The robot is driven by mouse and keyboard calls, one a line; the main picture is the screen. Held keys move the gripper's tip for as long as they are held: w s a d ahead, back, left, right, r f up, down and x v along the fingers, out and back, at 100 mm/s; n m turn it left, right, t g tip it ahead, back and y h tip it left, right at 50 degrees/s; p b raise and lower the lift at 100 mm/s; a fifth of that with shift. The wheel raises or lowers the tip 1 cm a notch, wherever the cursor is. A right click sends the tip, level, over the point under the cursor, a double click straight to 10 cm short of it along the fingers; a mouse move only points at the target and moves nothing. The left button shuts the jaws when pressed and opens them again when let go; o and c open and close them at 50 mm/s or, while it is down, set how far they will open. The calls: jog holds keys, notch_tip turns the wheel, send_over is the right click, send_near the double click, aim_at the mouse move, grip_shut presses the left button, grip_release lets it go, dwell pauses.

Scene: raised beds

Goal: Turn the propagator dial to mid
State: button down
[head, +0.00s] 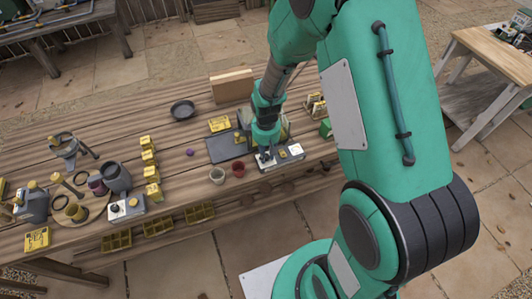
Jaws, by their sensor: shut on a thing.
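My gripper (265,158) points down at the front edge of the wooden bench, just right of its middle. It is shut on a small dark dial at the left end of a low grey control box (294,158). The fingers mostly cover the dial, so I cannot read its setting. The box has a yellow part and a white panel to the right of the dial. A similar grey box (134,210) with a dark knob and a white panel stands further left on the bench. I cannot tell from labels which box belongs to the propagator.
Two small pots, one pale (217,175) and one red (238,169), stand close left of my gripper. A dark tray (225,149) lies behind them. A watering can (117,178) and several yellow blocks stand further left. Some bare bench lies between.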

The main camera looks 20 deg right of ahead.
aim_at(266, 156)
jog(key=m+p, duration=0.1)
jog(key=m, duration=0.4)
jog(key=shift+p, duration=0.4)
jog(key=shift+s+m+p, duration=0.1)
jog(key=shift+m+p, duration=0.5)
jog(key=shift+m, duration=1.9)
jog(key=c, duration=1.5)
grip_release()
jog(key=shift+r, duration=0.5)
notch_tip(266, 156, up, 11)
jog(key=shift+f, duration=0.1)
